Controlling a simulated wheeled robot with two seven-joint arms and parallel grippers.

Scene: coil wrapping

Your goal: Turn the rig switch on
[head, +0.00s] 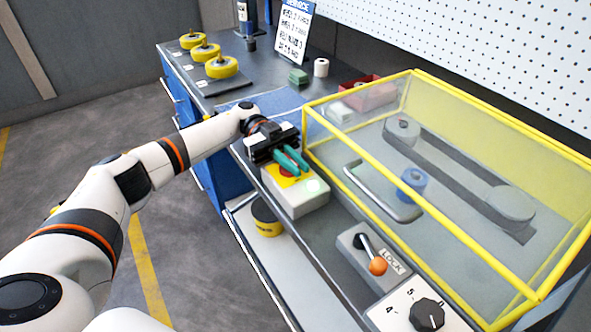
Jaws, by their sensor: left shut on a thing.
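The rig switch is a pale box (300,204) at the bench's front edge, left of the yellow-framed guard. It has a yellow plate (279,176) with a red knob (287,171) and a pale green round lamp (314,187). My left gripper (291,161) reaches over the box from the left, its teal fingers shut on the red knob. The fingers and the gripper's body hide much of the knob, so I cannot tell which way it is turned. My right gripper is not in view.
The yellow-framed clear guard (419,222) stands close on the right, over a belt and a blue roll (413,181). A LOCK lever with an orange ball (378,266) and a black dial (427,314) sit in front. Yellow spools (221,67) stand at the far left.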

